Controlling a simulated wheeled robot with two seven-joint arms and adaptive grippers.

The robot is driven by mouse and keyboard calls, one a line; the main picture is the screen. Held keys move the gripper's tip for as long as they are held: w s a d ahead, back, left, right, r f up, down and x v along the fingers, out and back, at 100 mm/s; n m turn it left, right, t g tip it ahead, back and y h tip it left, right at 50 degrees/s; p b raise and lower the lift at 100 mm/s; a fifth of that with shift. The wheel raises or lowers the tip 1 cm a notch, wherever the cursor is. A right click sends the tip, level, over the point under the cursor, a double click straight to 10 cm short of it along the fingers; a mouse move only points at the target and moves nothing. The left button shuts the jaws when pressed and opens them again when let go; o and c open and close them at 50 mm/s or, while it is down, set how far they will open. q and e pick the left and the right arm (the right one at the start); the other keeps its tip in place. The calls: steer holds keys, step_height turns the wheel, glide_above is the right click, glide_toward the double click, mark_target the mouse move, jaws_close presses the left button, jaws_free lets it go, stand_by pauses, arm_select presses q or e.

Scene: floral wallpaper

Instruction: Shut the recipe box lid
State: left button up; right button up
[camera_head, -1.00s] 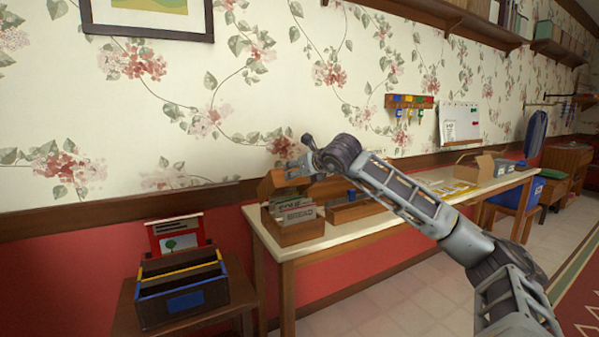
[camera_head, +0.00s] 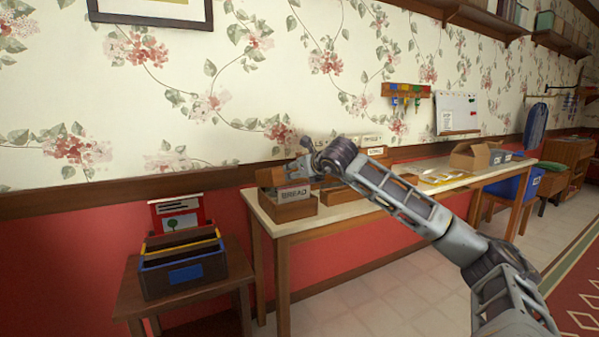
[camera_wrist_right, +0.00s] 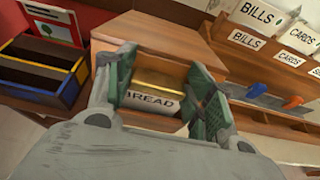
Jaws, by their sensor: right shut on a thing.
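The wooden recipe box (camera_head: 290,213) stands at the left end of the long table, with a BREAD card (camera_head: 293,193) showing at its front. The card also shows in the right wrist view (camera_wrist_right: 152,101). The box lid (camera_wrist_right: 150,38) is tilted above the cards, not flat on the box; in the head view my gripper partly hides it. My right gripper (camera_wrist_right: 160,68) is at the lid, with its green-padded fingers apart on either side of it, shut on it. In the head view the gripper (camera_head: 305,162) is above the box. My left gripper is out of view.
A wooden holder with BILLS and CARDS labels (camera_wrist_right: 250,42) stands right of the box. A low stand holds a dark file rack (camera_head: 184,274) and a red picture card (camera_head: 178,212) at left. An open carton (camera_head: 470,157) is farther right on the table.

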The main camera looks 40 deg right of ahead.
steer(key=shift+f, duration=0.1)
steer(key=o, duration=1.5)
steer(key=shift+c, duration=0.2)
steer(key=shift+s+r, duration=0.25)
steer(key=shift+s, duration=0.3)
steer(key=v, duration=1.1)
steer(key=shift+a, duration=0.15)
steer(key=shift+a+f, duration=0.1)
stand_by(0.3)
